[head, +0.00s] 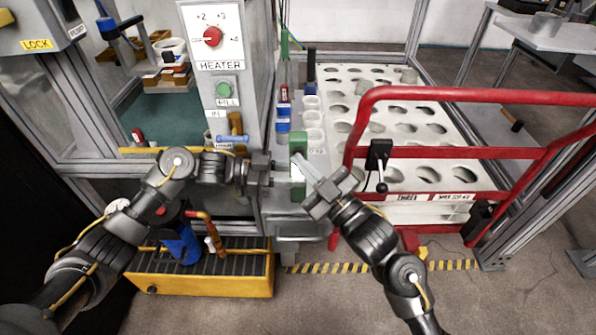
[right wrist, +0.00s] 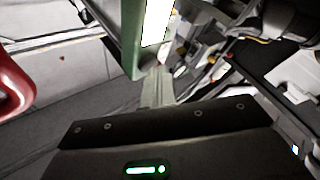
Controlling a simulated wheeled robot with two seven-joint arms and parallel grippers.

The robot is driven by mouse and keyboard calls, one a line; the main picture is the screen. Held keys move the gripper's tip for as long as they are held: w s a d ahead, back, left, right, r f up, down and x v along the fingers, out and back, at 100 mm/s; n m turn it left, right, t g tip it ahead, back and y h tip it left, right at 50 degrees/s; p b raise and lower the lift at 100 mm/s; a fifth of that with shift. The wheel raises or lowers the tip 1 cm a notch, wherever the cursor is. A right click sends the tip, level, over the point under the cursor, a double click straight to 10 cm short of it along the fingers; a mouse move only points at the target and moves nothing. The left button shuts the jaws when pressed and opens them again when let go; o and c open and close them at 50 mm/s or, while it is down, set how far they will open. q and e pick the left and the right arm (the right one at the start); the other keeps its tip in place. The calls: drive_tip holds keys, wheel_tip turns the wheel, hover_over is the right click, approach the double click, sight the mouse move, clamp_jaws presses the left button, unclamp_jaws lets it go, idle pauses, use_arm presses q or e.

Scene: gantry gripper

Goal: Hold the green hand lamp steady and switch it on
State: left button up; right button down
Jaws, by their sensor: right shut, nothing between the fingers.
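The green hand lamp (head: 299,143) stands upright at the centre of the head view, in front of the grey rack. Its green body (right wrist: 123,38) and a bright white panel also show at the top of the right wrist view. My left gripper (head: 287,172) comes from the left and appears shut on the lamp's side; its fingertips are partly hidden. My right gripper (head: 303,168) is shut and empty, its fingertips close to the lamp's front. In the right wrist view its fingers (right wrist: 157,85) point up at the lamp's lower edge. I cannot tell whether they touch.
A red rail (head: 470,93) and a black lever box (head: 378,158) stand close to the right arm. The heater panel (head: 213,60) is behind the left arm. A yellow-edged tray (head: 200,287) lies below. A white perforated board (head: 440,180) is behind the rail.

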drive_tip(key=shift+s, duration=0.45)
drive_tip(key=s, duration=0.6)
idle(0.4)
use_arm(q)
drive_tip(key=o, duration=0.9)
drive_tip(key=shift+o, duration=0.2)
drive_tip(key=a+r, duration=0.1)
drive_tip(key=a, duration=1.1)
